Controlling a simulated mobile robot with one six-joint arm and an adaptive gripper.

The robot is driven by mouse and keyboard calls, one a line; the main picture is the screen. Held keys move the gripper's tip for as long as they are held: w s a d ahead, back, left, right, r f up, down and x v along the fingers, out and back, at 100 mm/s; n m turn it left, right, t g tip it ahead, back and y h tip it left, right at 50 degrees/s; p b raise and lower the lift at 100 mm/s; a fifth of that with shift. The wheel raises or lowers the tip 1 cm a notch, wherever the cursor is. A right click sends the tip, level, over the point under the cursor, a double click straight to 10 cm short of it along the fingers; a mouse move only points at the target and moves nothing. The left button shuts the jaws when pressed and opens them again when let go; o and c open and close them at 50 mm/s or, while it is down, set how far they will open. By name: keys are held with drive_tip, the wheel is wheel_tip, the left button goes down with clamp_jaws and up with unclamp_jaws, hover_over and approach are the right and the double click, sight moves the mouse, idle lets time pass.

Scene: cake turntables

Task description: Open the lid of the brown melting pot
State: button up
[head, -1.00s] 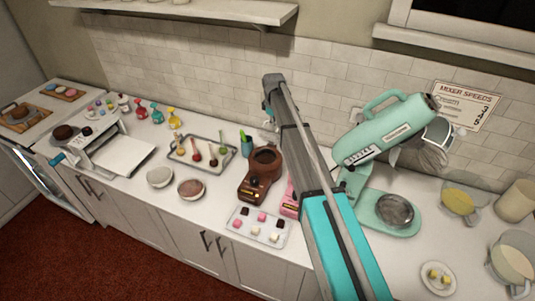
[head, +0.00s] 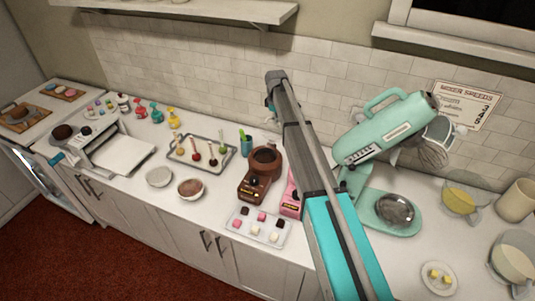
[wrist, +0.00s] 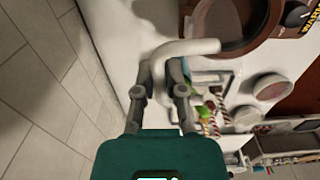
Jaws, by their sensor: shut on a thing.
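The brown melting pot (head: 254,187) stands on the counter in the head view, its dial facing the front and its round bowl looking open from above. In the wrist view the pot (wrist: 232,47) is at the top right, cut off by the edge. My gripper (wrist: 164,72) is shut on a pale, curved handle-like bar (wrist: 195,47), beside the pot's rim. I cannot clearly see how this bar joins the lid or pot. In the head view my fingers are mostly hidden behind my arm.
A pink melting pot (head: 290,200) stands close on the right, partly behind my arm. A tray of sweets (head: 257,228) lies in front, bowls (head: 190,189) and a lollipop tray (head: 202,153) to the left. The mint mixer (head: 385,135) stands right; the tiled wall is behind.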

drive_tip(key=shift+w+f, duration=0.15)
drive_tip(key=shift+w, duration=0.2)
drive_tip(key=shift+d, duration=0.1)
drive_tip(key=shift+w+d+f+b, duration=0.2)
drive_tip(key=shift+w+f+b, duration=0.15)
drive_tip(key=shift+w, duration=0.2)
drive_tip(key=shift+w+d+f+b, duration=0.15)
drive_tip(key=shift+w+f+b, duration=0.15)
drive_tip(key=shift+w, duration=0.2)
drive_tip(key=o, duration=1.3)
drive_tip(key=shift+r, duration=0.15)
drive_tip(key=shift+r+p, duration=3.45)
drive_tip(key=shift+p, duration=0.05)
drive_tip(key=shift+s, duration=0.1)
